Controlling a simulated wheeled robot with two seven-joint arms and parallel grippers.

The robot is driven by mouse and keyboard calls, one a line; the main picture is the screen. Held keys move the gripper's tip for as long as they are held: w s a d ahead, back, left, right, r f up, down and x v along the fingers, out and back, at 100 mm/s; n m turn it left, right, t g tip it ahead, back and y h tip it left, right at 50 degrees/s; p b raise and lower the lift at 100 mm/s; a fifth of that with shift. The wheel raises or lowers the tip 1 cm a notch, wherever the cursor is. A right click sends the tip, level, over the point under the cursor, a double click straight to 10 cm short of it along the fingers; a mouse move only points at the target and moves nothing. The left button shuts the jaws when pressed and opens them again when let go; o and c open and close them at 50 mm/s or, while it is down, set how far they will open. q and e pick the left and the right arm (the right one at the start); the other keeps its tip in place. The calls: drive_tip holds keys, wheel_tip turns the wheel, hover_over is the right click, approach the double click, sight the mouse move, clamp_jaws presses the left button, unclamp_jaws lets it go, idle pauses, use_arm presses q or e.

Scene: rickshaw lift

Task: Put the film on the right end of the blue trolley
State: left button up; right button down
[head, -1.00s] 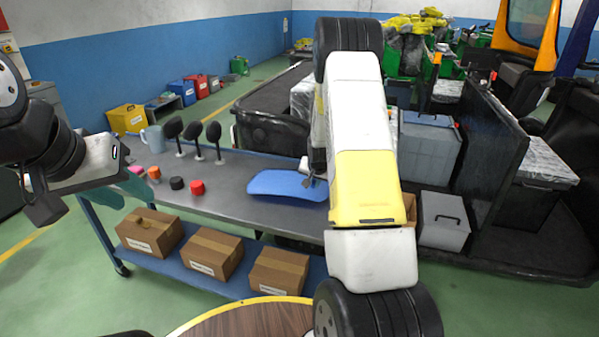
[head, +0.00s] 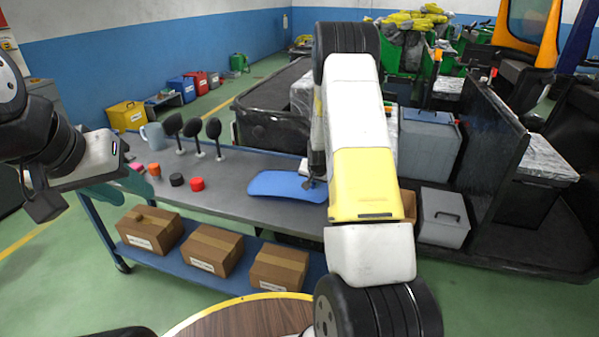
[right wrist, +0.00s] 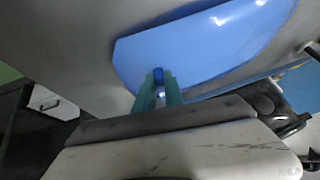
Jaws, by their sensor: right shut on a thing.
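The film is a flat, glossy blue sheet with rounded corners (head: 283,184). It is over the right end of the grey top of the blue trolley (head: 229,200). My right gripper (head: 312,182) is at the film's right side, largely hidden by my forearm. In the right wrist view, its teal fingertips (right wrist: 158,86) are shut on the near edge of the film (right wrist: 195,48). I cannot tell whether the film lies flat or is slightly raised.
A mug (head: 151,135), several black mirrors (head: 194,130), a red cap (head: 197,184) and a black cap (head: 177,180) stand on the left part of the trolley. Cardboard boxes (head: 213,253) fill the lower shelf. A black cart with grey cases (head: 428,145) stands behind on the right.

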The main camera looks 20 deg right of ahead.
drive_tip(key=shift+f, duration=0.35)
drive_tip(key=c, duration=1.3)
unclamp_jaws()
drive_tip(key=shift+c, duration=0.2)
drive_tip(key=v, duration=0.7)
drive_tip(key=s+a+r+n+y, duration=0.1)
drive_tip(key=s+a+r, duration=0.4)
drive_tip(key=r, duration=0.5)
drive_tip(key=s+a+r+n+y, duration=0.1)
drive_tip(key=s+a+r+n, duration=0.15)
drive_tip(key=s+r, duration=0.5)
drive_tip(key=s+a+r+n, duration=0.1)
drive_tip(key=s+a+r, duration=0.1)
drive_tip(key=s, duration=0.5)
drive_tip(key=s+a+r+n+y, duration=0.1)
drive_tip(key=s+a+r, duration=0.2)
drive_tip(key=s+r, duration=0.2)
drive_tip(key=s+a+r+n, duration=0.1)
drive_tip(key=s+a+r, duration=0.1)
drive_tip(key=s, duration=0.7)
drive_tip(key=shift+a+r+y, duration=0.2)
drive_tip(key=shift+r+y, duration=0.1)
drive_tip(key=shift+r, duration=0.35)
